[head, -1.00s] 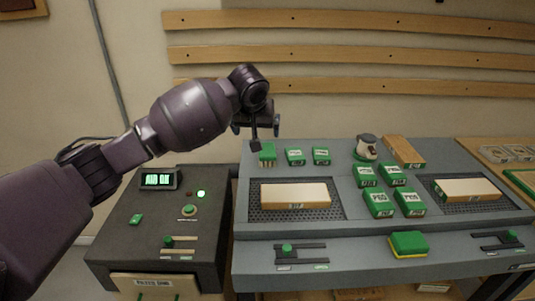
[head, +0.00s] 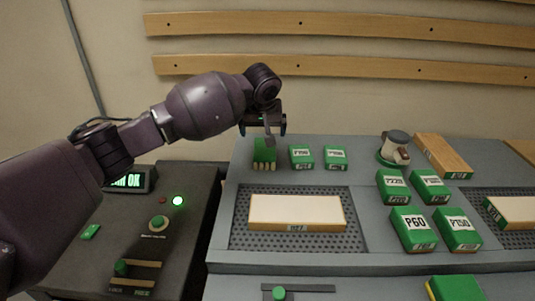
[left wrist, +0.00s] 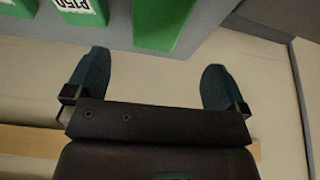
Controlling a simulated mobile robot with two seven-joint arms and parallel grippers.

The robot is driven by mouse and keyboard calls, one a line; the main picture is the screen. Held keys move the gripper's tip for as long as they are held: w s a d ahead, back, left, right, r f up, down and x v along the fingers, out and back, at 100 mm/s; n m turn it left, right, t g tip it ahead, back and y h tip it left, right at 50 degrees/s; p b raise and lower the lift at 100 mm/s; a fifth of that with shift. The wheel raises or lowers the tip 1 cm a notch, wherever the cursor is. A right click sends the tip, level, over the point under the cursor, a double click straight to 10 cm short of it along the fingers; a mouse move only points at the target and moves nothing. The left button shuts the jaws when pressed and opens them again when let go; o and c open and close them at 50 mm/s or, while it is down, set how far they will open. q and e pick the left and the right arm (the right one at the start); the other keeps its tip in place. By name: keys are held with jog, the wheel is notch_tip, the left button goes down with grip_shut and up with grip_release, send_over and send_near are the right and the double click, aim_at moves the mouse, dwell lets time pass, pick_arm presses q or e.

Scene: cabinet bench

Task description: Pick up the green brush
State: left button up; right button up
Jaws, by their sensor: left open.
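The green brush (head: 264,152) stands at the back left of the grey bench top, pale bristle tufts facing down at its front. My left gripper (head: 263,127) is open and empty, just above and behind the brush. In the left wrist view, the two dark fingers of the left gripper (left wrist: 152,72) are spread wide. A green body, which looks like the brush (left wrist: 162,22), lies beyond the fingertips, between their lines and apart from them. My right gripper is not in view.
Two green labelled blocks (head: 301,157) (head: 335,158) stand just right of the brush. A pale wooden block (head: 297,212) lies on the perforated panel in front. A cup-like object (head: 395,147) and more green blocks (head: 414,229) are farther right. The wall with wooden rails (head: 300,65) is behind.

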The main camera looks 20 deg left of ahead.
aim_at(265, 149)
pick_arm(q)
jog(key=shift+w+f, duration=0.1)
jog(key=shift+f, duration=0.45)
jog(key=b+x, duration=0.1)
jog(key=x, duration=0.2)
jog(key=shift+w+a+f, duration=0.1)
jog(key=shift+w+f, duration=0.05)
jog(key=shift+f, duration=0.2)
jog(key=shift+w+f+b, duration=0.2)
jog(key=shift+f+b, duration=0.05)
jog(key=shift+b, duration=0.1)
jog(key=x, duration=0.1)
jog(key=b+x, duration=0.1)
jog(key=x, duration=0.2)
jog(key=shift+s+f+b, duration=0.1)
jog(key=shift+f+b, duration=0.2)
jog(key=shift+b, duration=0.1)
jog(key=shift+f, duration=0.3)
jog(key=shift+r, duration=0.3)
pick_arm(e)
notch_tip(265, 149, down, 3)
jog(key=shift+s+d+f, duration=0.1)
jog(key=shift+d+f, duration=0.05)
pick_arm(q)
jog(key=shift+f, duration=0.2)
